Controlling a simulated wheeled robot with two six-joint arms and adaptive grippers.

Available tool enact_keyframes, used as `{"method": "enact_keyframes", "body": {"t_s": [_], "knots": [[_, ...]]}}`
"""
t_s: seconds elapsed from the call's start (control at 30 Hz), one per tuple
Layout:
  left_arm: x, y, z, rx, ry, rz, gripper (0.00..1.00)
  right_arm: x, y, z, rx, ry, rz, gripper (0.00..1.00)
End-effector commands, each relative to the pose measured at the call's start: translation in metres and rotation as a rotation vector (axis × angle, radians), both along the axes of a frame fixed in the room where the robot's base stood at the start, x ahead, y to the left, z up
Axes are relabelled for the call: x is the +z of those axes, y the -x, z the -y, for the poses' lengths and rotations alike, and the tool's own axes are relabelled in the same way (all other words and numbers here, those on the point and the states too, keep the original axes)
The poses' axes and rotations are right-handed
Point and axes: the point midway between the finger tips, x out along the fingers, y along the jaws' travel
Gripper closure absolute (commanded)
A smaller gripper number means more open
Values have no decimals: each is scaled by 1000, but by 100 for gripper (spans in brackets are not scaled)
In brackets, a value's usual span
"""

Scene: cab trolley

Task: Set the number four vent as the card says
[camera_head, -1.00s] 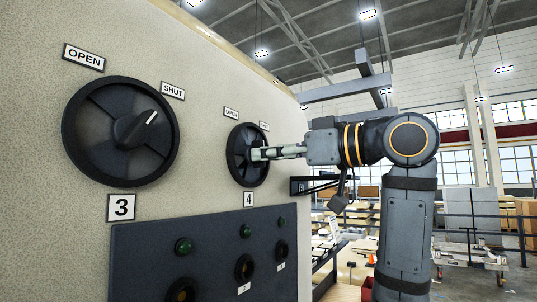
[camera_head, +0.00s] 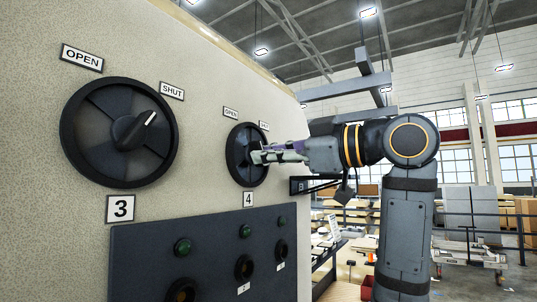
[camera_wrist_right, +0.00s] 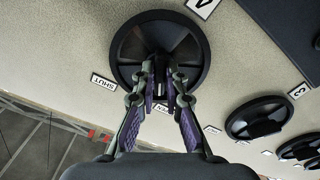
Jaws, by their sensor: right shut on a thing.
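The number four vent is a round black dial (camera_head: 237,141) on the beige panel, above a white "4" label (camera_head: 248,199). My right gripper (camera_head: 257,157) reaches it from the right and is shut on its centre knob. In the right wrist view the two fingers (camera_wrist_right: 160,72) close on the knob from both sides at the dial (camera_wrist_right: 133,42). An "OPEN" label (camera_head: 231,113) sits above the dial, and a "SHUT" label (camera_wrist_right: 103,81) shows in the wrist view. I see no readable card. My left gripper is not in view.
The number three vent (camera_head: 120,133) is a larger-looking dial at left, its pointer up and right towards its "SHUT" label (camera_head: 172,91). Below is a dark panel (camera_head: 150,240) with green lamps and round knobs.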

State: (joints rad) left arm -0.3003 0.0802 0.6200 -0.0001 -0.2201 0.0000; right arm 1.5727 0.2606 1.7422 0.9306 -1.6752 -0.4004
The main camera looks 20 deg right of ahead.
Motion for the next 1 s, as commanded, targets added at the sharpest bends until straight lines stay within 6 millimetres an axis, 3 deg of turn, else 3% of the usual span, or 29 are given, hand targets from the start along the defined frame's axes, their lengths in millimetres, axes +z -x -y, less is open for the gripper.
{"method": "enact_keyframes", "body": {"t_s": [0.23,0.27,0.4,0.77,1.0], "knots": [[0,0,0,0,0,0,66,1,1,0,-1,1,4,100],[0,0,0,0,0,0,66,1,1,0,-1,1,4,85],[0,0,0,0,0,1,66,1,0,0,0,1,2,66],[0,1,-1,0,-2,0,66,1,4,4,-3,0,3,66],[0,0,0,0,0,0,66,1,44,37,-10,1,4,66]]}}
